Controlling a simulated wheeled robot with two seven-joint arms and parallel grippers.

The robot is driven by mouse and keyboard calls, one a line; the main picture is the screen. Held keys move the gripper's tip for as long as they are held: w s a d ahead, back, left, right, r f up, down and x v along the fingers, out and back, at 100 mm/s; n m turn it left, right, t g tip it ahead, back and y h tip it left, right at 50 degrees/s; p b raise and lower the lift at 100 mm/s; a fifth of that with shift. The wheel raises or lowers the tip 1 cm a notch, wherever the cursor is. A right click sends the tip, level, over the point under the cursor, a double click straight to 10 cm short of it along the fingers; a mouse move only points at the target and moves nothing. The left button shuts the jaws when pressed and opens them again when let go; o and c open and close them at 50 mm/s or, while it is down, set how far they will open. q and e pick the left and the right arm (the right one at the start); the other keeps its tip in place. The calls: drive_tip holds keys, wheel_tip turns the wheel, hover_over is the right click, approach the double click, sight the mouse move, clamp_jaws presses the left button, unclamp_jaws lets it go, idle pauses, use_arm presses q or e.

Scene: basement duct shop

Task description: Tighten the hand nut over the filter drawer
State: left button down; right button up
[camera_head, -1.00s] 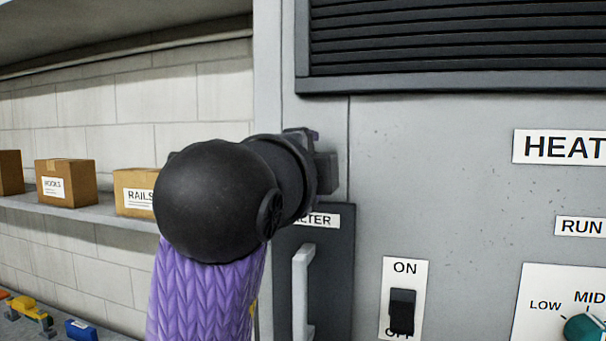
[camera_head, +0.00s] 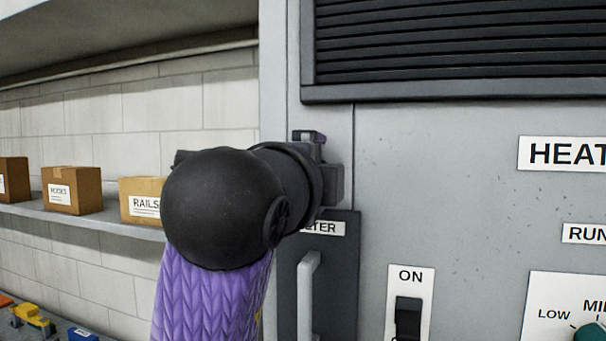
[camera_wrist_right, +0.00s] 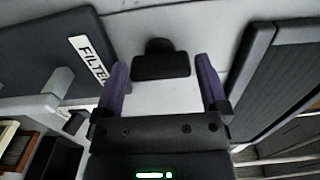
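The filter drawer (camera_head: 340,270) is a dark panel with a pale upright handle on the grey heater cabinet. Its label is partly covered by my right arm. In the right wrist view the drawer (camera_wrist_right: 45,50) is at the left. The hand nut (camera_wrist_right: 161,66) is a dark knob with a wide block-like front, on the pale cabinet face beside the drawer. My right gripper (camera_wrist_right: 161,70) is open, its purple fingers on either side of the nut with gaps showing. In the head view my black wrist hides the nut. My left gripper is in neither view.
A black louvre (camera_head: 450,45) is above and to the right of my wrist. An ON switch (camera_head: 408,318) is right of the drawer. Boxes stand on a wall shelf (camera_head: 110,222) at the left. The cabinet face between louvre and switch is clear.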

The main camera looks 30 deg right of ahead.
drive_tip(key=b+v, duration=0.3)
drive_tip(key=v, duration=0.7)
drive_tip(key=shift+d, duration=0.1)
